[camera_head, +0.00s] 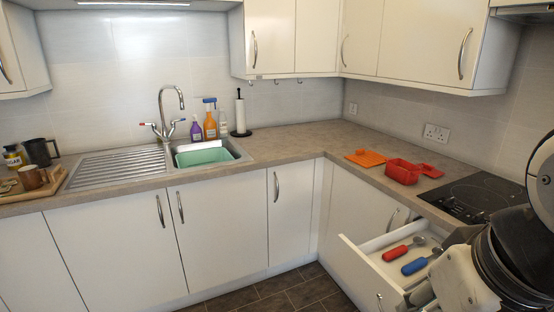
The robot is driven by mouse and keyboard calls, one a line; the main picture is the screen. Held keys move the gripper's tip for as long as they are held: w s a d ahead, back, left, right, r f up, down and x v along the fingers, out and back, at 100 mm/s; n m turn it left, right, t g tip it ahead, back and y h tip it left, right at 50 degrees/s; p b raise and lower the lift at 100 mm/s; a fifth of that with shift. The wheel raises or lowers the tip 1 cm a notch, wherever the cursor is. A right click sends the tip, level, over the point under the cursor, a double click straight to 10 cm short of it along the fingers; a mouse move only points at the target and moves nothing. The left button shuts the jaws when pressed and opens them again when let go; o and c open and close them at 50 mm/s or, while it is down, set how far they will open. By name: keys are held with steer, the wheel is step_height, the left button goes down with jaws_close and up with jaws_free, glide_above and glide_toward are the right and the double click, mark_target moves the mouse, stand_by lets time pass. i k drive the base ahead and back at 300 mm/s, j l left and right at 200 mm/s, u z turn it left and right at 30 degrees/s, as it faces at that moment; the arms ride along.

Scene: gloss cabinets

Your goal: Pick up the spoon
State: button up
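An open white drawer (366,264) holds two utensils. One has a red handle (397,253) and a grey metal head (418,241). The other has a blue handle (414,267) and a grey head (436,252) beside it. Both heads are small in view, and I cannot tell for sure which one is a spoon. My arm fills the lower right and covers the right part of the drawer. What seems to be part of my gripper (421,294) shows at the drawer's near edge, apart from both handles. Its fingertips are not clear, and whether it is open or shut cannot be told.
The countertop (300,142) above bears a red container (402,172), an orange board (366,158) and a black hob (470,197). A sink with a green basin (203,154) and bottles stands further back. The dark tiled floor (285,295) left of the drawer is clear.

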mark_target(417, 264)
steer(key=z, duration=0.7)
